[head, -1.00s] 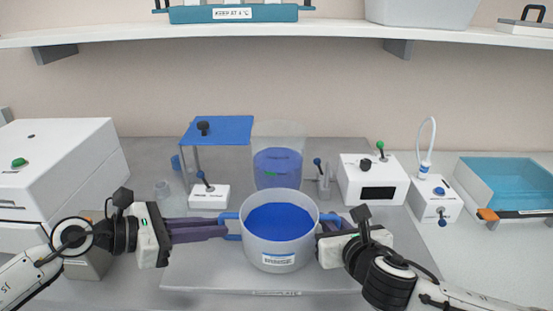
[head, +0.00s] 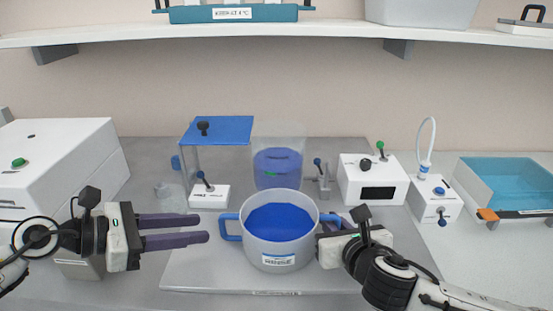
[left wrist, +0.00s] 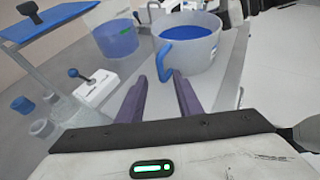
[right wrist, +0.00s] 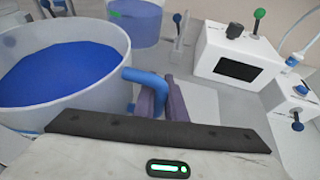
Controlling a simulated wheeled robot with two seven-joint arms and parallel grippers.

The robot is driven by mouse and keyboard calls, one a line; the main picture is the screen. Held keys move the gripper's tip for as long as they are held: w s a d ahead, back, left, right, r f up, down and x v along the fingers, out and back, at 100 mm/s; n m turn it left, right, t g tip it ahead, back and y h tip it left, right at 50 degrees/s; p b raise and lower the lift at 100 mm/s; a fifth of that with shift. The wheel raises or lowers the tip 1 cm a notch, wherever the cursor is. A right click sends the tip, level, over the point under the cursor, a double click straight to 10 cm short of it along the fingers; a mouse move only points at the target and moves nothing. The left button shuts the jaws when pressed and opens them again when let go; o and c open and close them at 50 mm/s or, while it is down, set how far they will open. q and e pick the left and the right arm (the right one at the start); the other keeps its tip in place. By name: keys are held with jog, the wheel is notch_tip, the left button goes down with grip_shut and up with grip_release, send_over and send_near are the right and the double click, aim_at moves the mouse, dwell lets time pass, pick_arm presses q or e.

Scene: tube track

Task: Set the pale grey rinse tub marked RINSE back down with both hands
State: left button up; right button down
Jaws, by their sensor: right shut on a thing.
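The pale grey rinse tub (head: 268,259) marked RINSE stands upright on the grey mat in the middle of the head view, full of blue liquid, with a blue handle on each side. My left gripper (head: 208,228) is open and empty, its purple fingers apart from the tub's left handle (head: 229,227). The left handle also shows past the fingertips in the left wrist view (left wrist: 165,60). My right gripper (right wrist: 157,95) is shut on the tub's right handle (right wrist: 143,77). The right fingers are mostly hidden behind the hand in the head view.
A clear container of blue liquid (head: 278,168) stands behind the tub. A blue-topped stand (head: 220,130) and a white switch box (head: 209,197) are at the back left. A white box with a dark display (head: 373,181) is at the right. The grey mat (head: 200,275) is clear at front left.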

pick_arm(q)
jog(key=v, duration=0.7)
pick_arm(e)
jog(key=shift+w+a+r, duration=0.1)
jog(key=shift+r, duration=0.25)
pick_arm(q)
jog(key=shift+a+r, duration=0.15)
pick_arm(e)
jog(key=c, duration=1.7)
grip_release()
jog(key=shift+c, duration=0.2)
pick_arm(q)
jog(key=shift+s, duration=0.1)
pick_arm(e)
jog(key=shift+f, duration=0.2)
jog(key=shift+s+r, duration=0.1)
jog(key=shift+s, duration=0.25)
jog(key=v, duration=0.9)
jog(key=shift+s+r, duration=0.15)
jog(key=shift+s, duration=0.2)
pick_arm(q)
jog(key=shift+r, duration=0.2)
